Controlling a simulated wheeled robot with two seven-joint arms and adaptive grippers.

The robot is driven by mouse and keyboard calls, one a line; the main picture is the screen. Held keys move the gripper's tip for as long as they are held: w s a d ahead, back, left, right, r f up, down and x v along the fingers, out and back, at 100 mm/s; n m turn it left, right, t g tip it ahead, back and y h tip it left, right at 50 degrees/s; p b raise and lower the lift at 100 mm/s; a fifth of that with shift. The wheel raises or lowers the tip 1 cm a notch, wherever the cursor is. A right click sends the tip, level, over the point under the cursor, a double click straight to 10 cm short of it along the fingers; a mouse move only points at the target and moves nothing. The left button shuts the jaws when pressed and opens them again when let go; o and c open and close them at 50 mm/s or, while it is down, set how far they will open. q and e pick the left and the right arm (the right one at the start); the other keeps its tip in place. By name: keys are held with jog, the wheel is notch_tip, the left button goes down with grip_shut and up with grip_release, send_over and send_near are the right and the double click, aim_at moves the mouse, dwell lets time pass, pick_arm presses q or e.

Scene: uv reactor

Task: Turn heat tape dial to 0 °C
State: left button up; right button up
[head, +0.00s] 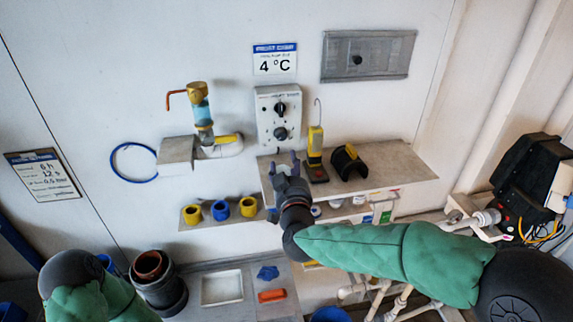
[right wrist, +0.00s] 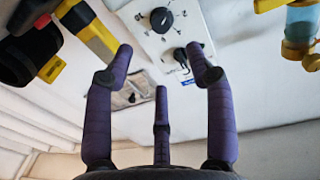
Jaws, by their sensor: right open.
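A pale control box (head: 267,112) is fixed to the wall, with an upper black dial (head: 280,108) and a lower black dial (head: 280,133). Its lettering is too small to read, so I cannot tell which is the heat tape dial. A sign (head: 274,60) above reads 4 °C. My right gripper (head: 283,160) is open and empty just below the box, apart from both dials. In the right wrist view, turned upside down, the upper dial (right wrist: 181,55) and lower dial (right wrist: 162,18) show beyond the spread fingers. My left gripper is out of view.
A shelf (head: 400,172) beside my right gripper bears a yellow lamp (head: 315,145) and a black-and-yellow tool (head: 348,163). A brass valve with a blue-tinted glass (head: 201,105) stands left of the box. A grey panel (head: 367,56) is at upper right.

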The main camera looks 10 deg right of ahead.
aim_at(282, 138)
jog(key=shift+w+d+r+m+y+b, duration=0.2)
jog(key=shift+w+m+y+b, duration=0.45)
jog(key=shift+w+m+b, duration=1.05)
jog(key=shift+w+d+m+y+b, duration=0.3)
jog(key=shift+w+m+y+b, duration=0.6)
jog(key=shift+w, duration=1.5)
jog(key=shift+w+d+r+m+y+b, duration=0.1)
jog(key=shift+w+d+m+y+b, duration=0.2)
jog(key=shift+w+m+b, duration=1.15)
jog(key=shift+w+p, duration=0.4)
jog(key=shift+w, duration=0.2)
grip_shut()
